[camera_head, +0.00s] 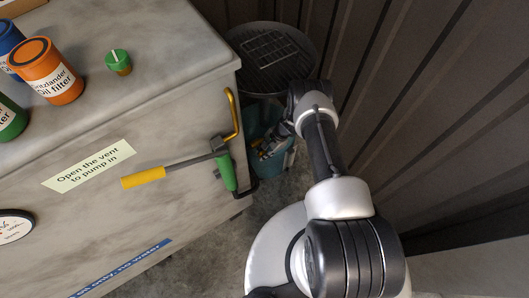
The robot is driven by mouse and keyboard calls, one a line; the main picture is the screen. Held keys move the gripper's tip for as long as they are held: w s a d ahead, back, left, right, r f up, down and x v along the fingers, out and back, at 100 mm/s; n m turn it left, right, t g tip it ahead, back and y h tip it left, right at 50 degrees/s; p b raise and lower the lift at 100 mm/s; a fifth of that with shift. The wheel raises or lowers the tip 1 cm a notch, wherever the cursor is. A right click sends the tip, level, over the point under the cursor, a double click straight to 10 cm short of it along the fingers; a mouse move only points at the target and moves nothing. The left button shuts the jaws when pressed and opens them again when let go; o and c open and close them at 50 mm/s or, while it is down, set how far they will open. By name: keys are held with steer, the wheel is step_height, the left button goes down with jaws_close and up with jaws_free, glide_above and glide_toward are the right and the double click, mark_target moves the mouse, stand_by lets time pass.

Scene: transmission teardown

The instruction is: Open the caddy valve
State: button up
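A large grey, stained box-shaped tank (165,220), possibly the caddy, fills the left. A small green knob with a white mark (118,62) stands on its top. On its side are a grey lever with a yellow grip (143,177), a green fitting (228,173) and a bent yellow pipe (234,115). I cannot tell which part is the caddy valve. My arm reaches up from the lower right. My gripper (268,149) is small and partly hidden beyond the arm, right of the green fitting and over a teal container (257,125). Its fingers are unclear.
Several oil filter cans, one of them orange (50,78), stand on the tank's top left. A round dark pan with a grate (290,75) is behind the tank's corner. A ribbed dark wall (430,110) closes off the right. The floor (200,255) shows below the tank.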

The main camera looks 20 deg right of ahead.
jaws_close()
steer(key=shift+s+a+r+h+p, duration=0.1)
steer(key=shift+a+r+h+p, duration=0.15)
steer(key=shift+h+p, duration=0.5)
steer(key=shift+t+h+p, duration=0.4)
steer(key=shift+h+p, duration=0.25)
steer(key=shift+h, duration=0.1)
steer(key=shift+a+f+h+b, duration=0.1)
steer(key=shift+f+h+b, duration=0.2)
steer(key=shift+h, duration=0.2)
steer(key=shift+r+t, duration=0.15)
steer(key=shift+t, duration=0.15)
steer(key=shift+o, duration=2.4)
jaws_free()
